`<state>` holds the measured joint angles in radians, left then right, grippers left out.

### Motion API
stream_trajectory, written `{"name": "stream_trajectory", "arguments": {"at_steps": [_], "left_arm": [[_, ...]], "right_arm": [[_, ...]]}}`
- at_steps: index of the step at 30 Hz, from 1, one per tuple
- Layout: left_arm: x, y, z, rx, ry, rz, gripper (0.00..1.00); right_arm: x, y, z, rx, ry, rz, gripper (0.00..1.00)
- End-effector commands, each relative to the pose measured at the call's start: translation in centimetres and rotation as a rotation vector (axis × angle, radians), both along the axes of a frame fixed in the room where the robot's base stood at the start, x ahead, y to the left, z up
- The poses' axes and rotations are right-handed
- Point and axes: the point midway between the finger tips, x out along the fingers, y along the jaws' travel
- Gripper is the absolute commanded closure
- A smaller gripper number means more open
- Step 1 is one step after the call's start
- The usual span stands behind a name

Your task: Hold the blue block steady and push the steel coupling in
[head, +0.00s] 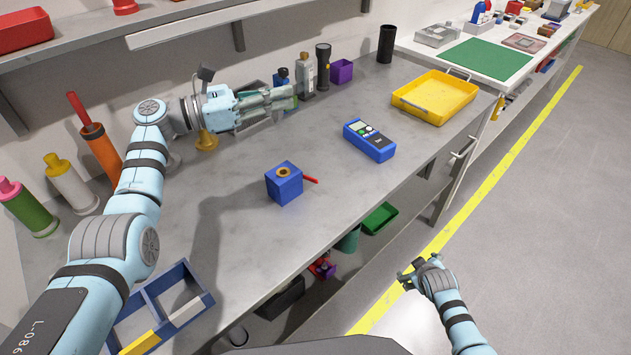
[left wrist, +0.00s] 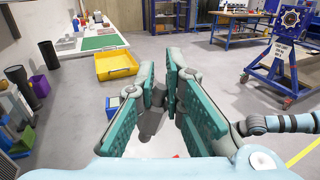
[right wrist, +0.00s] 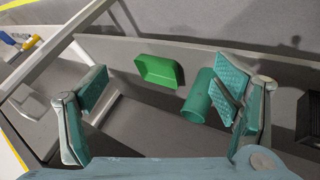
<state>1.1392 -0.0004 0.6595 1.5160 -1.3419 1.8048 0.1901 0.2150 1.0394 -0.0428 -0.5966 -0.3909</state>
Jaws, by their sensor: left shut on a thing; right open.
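The blue block (head: 284,188) stands on the grey workbench, with a brass-coloured ring around a dark hole in its top and a red handle sticking out to the right. My left gripper (head: 292,98) is at the back of the bench, above and behind the block, well apart from it. It is shut on a grey piece (left wrist: 150,122), apparently the steel coupling, mostly hidden by the fingers. My right gripper (head: 405,277) is open and empty, off the bench's front edge at lower right. In the right wrist view its fingers (right wrist: 158,95) are wide apart.
A blue meter (head: 370,140) and a yellow tray (head: 435,97) stand right of the block. Bottles, a torch (head: 323,66) and a purple cup (head: 341,71) line the back. A blue divided tray (head: 160,310) is at lower left. The bench around the block is clear.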

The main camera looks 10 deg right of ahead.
Motion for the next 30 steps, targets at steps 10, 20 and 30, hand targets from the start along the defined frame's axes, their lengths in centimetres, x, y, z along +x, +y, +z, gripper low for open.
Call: {"name": "stream_trajectory", "arguments": {"at_steps": [10,20,30], "left_arm": [[0.0,0.0,0.0,0.0,0.0,0.001,1.0],[0.0,0.0,0.0,0.0,0.0,0.0,1.0],[0.0,0.0,0.0,0.0,0.0,0.001,1.0]], "right_arm": [[15.5,-4.2,26.4,-0.306,-0.302,0.134,0.18],[11.6,18.6,30.7,0.32,-0.409,0.36,0.18],[6.1,29.1,32.0,0.711,-0.379,0.45,0.18]]}}
